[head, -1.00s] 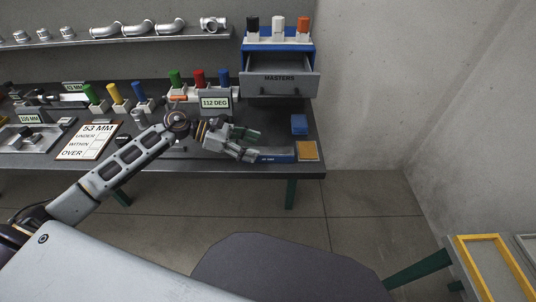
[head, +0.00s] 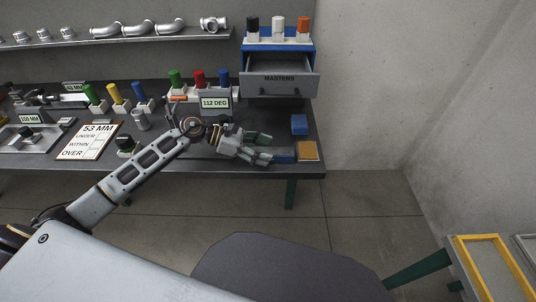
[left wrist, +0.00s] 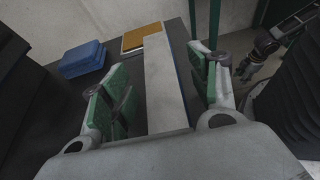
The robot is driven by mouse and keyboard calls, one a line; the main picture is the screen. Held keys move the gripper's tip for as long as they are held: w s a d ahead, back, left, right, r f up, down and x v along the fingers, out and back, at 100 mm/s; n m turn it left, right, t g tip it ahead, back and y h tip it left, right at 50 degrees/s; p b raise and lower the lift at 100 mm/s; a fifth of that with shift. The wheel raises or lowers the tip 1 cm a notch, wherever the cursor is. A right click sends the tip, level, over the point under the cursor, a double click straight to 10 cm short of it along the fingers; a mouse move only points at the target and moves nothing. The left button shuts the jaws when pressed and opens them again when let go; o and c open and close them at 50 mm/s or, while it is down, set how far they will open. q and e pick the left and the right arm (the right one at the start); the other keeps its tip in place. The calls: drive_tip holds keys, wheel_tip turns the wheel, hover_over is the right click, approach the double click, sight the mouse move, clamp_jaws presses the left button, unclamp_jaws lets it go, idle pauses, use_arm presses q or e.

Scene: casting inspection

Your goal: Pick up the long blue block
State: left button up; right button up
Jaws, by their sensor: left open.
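The long blue block (head: 284,159) lies near the front edge of the dark bench, partly hidden by my gripper in the head view. In the left wrist view its long pale top (left wrist: 163,75) with a blue side edge runs away from me between the fingers. My left gripper (head: 268,148) is open and empty, and its green-padded fingers (left wrist: 161,88) stand on either side of the block. I cannot tell whether either finger touches it. A dark arm, seemingly my right one, shows at the upper right of the left wrist view; its gripper is too small to judge.
A short blue block (head: 299,124) and a tan square pad (head: 307,151) lie close by at the bench's right end. Behind stand a 112 DEG sign (head: 215,103) and a blue cabinet with an open grey MASTERS drawer (head: 279,79). A 53 MM board (head: 88,141) lies left.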

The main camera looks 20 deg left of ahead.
sight(268, 150)
use_arm(q)
drive_tip(key=shift+x, duration=0.95)
use_arm(e)
drive_tip(key=shift+d+f, duration=0.15)
use_arm(q)
drive_tip(key=shift+c, duration=0.3)
use_arm(e)
drive_tip(key=shift+s, duration=0.25)
use_arm(q)
drive_tip(key=c, duration=1.2)
drive_tip(key=shift+r, duration=0.55)
drive_tip(key=shift+r+p, duration=0.65)
drive_tip(key=shift+r, duration=7.9)
use_arm(e)
drive_tip(key=shift+s+d+f, duration=0.2)
drive_tip(key=shift+d+f, duration=0.25)
drive_tip(key=shift+f, duration=0.15)
drive_tip(key=shift+s+d+f, duration=0.2)
drive_tip(key=shift+d+f, duration=0.2)
drive_tip(key=shift+f, duration=0.15)
